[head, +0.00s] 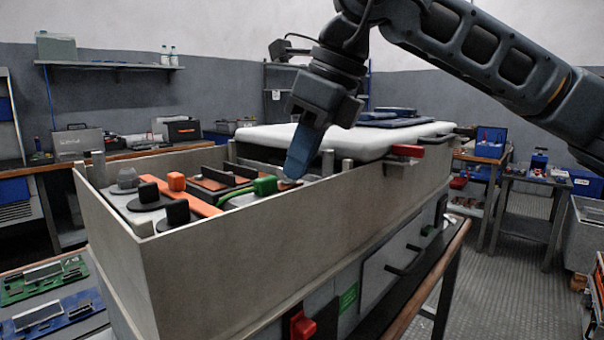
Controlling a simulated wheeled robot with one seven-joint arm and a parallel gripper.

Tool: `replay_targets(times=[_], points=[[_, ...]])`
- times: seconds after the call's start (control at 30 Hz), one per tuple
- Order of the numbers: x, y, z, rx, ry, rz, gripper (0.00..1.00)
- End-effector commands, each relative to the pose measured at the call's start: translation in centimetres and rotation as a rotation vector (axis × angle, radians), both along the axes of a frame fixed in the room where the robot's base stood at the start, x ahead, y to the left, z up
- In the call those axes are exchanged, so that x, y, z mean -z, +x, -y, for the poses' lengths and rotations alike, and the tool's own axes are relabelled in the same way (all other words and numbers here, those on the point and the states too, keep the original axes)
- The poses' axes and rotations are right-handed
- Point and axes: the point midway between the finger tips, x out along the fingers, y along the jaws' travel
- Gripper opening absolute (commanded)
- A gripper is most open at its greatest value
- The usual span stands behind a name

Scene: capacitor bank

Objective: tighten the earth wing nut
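The capacitor bank is an open grey metal box (215,260) in the middle of the head view. A green cable (240,190) inside it runs to a lug near the box's right wall, just below my gripper. My gripper (297,172) points down into the box with its blue fingertip at the end of the green cable. A small coppery part (287,185) shows right under the fingertip. I cannot make out the earth wing nut itself, as the fingers cover that spot. The fingers are seen side-on, so their opening is hidden.
Inside the box stand black knobs (148,193), an orange bar (190,197) and grey posts. The box's near wall rises close to my gripper. Circuit boards (45,285) lie at lower left.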

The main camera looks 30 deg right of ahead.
Motion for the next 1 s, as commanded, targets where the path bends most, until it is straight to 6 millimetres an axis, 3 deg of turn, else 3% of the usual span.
replay_targets(times=[0.03, 0.6, 1.0], points=[[0.7, -0.1, -0.2, 0.04, -0.006, -0.001, 0.0], [0.4, -0.3, -0.9, 0.556, -0.002, 0.003, 0.0], [0.0, -0.3, -1.2, 0.758, 0.001, 0.003, 0.0]])
